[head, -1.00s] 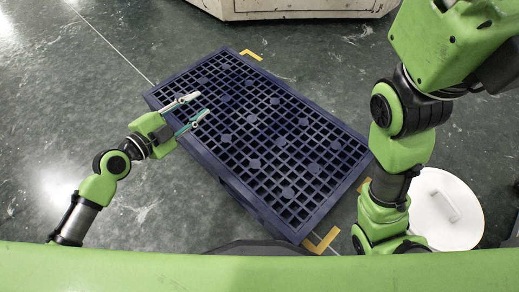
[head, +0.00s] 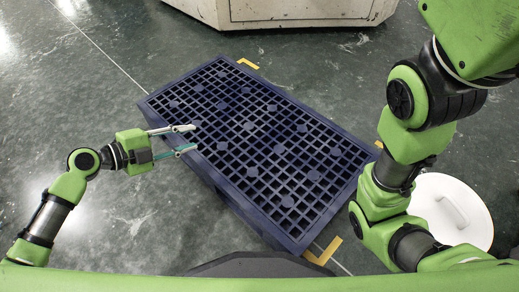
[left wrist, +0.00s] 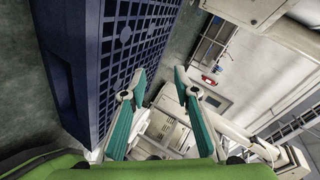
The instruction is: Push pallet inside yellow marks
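A dark blue grid-topped pallet (head: 262,158) lies on the floor in the middle of the head view, turned diagonally. Yellow corner marks show on the floor at its far end (head: 248,63) and near end (head: 323,251), with a small bit of yellow at its right edge (head: 379,145). My left gripper (head: 188,139) is open and empty, over or beside the pallet's left long edge; I cannot tell if it touches. In the left wrist view the pallet (left wrist: 88,60) stands left of the open fingers (left wrist: 158,88). My right arm shows at right, but its gripper is out of view.
A white round lidded container (head: 468,225) stands on the floor at the right, near my right arm. A pale machine base (head: 290,12) stands beyond the pallet's far end. The dark floor (head: 75,105) on the left is clear.

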